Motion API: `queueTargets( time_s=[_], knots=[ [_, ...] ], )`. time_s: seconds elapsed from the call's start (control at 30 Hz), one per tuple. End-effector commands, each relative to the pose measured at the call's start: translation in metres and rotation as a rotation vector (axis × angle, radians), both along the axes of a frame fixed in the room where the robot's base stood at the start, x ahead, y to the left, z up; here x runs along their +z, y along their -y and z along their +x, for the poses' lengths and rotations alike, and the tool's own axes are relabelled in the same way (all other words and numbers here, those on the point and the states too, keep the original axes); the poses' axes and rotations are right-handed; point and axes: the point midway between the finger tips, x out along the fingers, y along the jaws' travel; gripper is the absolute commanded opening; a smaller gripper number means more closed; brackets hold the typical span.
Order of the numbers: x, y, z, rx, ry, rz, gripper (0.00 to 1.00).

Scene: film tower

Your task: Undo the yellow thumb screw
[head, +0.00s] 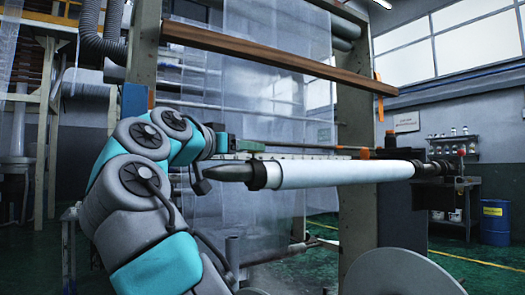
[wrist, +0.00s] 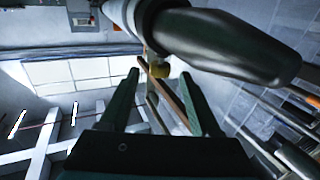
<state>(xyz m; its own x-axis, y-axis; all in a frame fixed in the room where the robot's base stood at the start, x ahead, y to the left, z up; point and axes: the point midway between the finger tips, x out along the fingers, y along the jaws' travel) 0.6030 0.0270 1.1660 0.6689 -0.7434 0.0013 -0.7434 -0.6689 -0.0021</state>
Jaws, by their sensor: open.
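I cannot tell how deep the screw sits between the fingers. In the head view my gripper (head: 250,146) is behind and slightly above the shaft's tapered end (head: 226,172), close to the black collar (head: 258,175). The screw is hidden in the head view.
A white film roll (head: 340,173) lies on the shaft, reaching right from the collar. A brown beam (head: 280,70) crosses above. Clear film (head: 245,110) hangs behind. A grey disc (head: 400,272) stands at the lower right. A blue barrel (head: 495,222) stands far right.

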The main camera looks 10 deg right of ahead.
Motion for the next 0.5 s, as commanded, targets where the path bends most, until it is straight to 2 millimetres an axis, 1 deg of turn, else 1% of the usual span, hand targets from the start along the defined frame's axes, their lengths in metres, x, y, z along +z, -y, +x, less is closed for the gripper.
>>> queueTargets(
  time_s=[0.33, 0.5],
  knots=[
    [0.000, 0.038, 0.034, 0.000, -0.003, 0.001, 0.64],
    [0.000, 0.048, 0.044, 0.001, -0.004, 0.000, 0.64]
  ],
)
